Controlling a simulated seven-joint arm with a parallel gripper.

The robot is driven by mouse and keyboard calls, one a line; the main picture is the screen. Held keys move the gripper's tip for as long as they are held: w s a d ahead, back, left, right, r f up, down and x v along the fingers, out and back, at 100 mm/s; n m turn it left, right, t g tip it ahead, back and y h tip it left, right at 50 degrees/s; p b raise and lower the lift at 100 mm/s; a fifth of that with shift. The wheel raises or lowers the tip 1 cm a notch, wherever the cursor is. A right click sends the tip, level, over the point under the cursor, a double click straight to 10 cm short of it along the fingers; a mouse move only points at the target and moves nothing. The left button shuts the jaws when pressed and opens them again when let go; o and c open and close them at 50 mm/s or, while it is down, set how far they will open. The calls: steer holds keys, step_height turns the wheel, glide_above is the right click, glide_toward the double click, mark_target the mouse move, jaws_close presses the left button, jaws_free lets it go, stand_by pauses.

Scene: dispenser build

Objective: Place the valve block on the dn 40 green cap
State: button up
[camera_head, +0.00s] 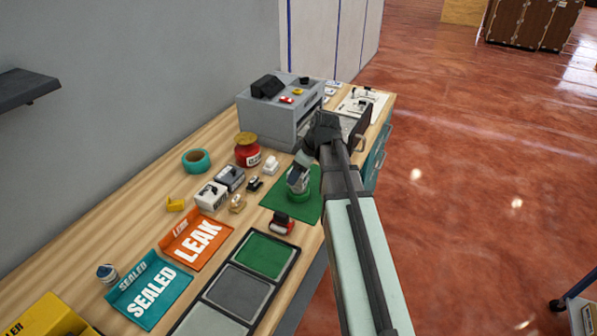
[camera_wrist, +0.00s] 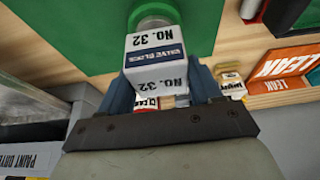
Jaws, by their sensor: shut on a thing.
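The valve block (camera_wrist: 155,70) is a white box with a dark blue band and the label "NO. 32". My gripper (camera_wrist: 160,90) is shut on it, one blue finger on each side. In the head view my gripper (camera_head: 299,172) points down over the green mat (camera_head: 279,200), with the block mostly hidden by the fingers. A round green cap (camera_head: 299,197) is on the mat, directly under the block. In the wrist view the cap (camera_wrist: 153,20) shows just beyond the block's upper edge. I cannot tell whether the block touches the cap.
A grey machine (camera_head: 268,118) stands behind the mat. Small boxes, a red jar (camera_head: 247,154) and teal tape (camera_head: 196,160) lie left. An orange LEAK tray (camera_head: 195,240), a teal SEALED tray (camera_head: 150,290) and a compartment tray (camera_head: 237,290) are nearer. A red-black item (camera_head: 281,224) is close to the mat.

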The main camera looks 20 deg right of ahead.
steer(key=o, duration=1.5)
steer(key=shift+f, duration=0.1)
steer(key=v, duration=1.2)
